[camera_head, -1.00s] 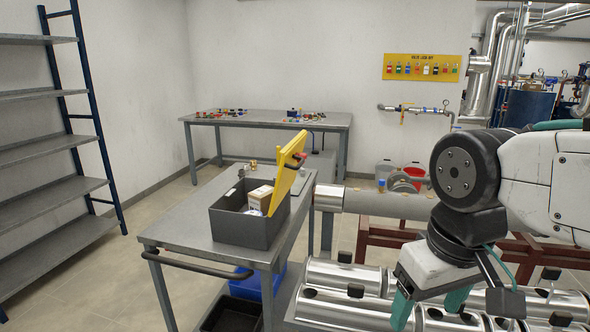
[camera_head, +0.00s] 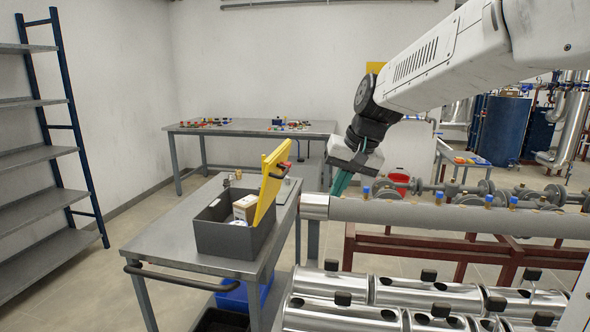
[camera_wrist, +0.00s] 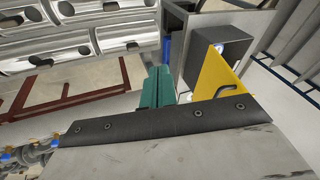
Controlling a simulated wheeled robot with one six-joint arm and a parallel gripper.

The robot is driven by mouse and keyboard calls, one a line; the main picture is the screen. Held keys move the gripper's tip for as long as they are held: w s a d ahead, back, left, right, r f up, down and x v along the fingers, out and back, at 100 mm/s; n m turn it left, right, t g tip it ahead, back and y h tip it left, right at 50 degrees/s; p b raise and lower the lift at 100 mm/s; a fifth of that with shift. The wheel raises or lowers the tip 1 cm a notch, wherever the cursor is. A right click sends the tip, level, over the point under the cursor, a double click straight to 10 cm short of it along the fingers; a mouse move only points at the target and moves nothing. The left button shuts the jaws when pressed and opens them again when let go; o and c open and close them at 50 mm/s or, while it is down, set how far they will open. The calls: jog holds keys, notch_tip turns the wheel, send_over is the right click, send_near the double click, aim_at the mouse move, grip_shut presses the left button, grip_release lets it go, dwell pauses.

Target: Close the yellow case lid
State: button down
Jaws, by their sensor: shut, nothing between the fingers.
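The yellow case lid (camera_head: 270,182) stands open, roughly upright, along the right side of the dark grey case (camera_head: 224,237). A dark handle shows near the top of the lid. The lid also shows in the wrist view (camera_wrist: 215,75), tilted, just right of my fingers. A cardboard box and a white item show inside the case. My gripper (camera_head: 339,186) is right of the lid, about level with it and apart from it in the head view. Its teal fingers (camera_wrist: 156,85) are shut with nothing between them.
The case stands on a grey metal cart (camera_head: 180,240) with a dark push bar. A thick silver pipe (camera_head: 400,212) runs right of the cart. Silver cylinders (camera_head: 340,318) fill the lower right. A workbench (camera_head: 250,127) stands behind, shelves (camera_head: 38,205) at left.

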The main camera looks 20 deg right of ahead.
jog(key=w+d+r+m+t, duration=0.1)
jog(key=w+r+t, duration=0.2)
jog(key=w+r, duration=0.5)
jog(key=w+a+f, duration=0.5)
jog(key=w+f, duration=0.4)
jog(key=shift+w+a+f, duration=0.15)
jog(key=shift+w+a, duration=0.05)
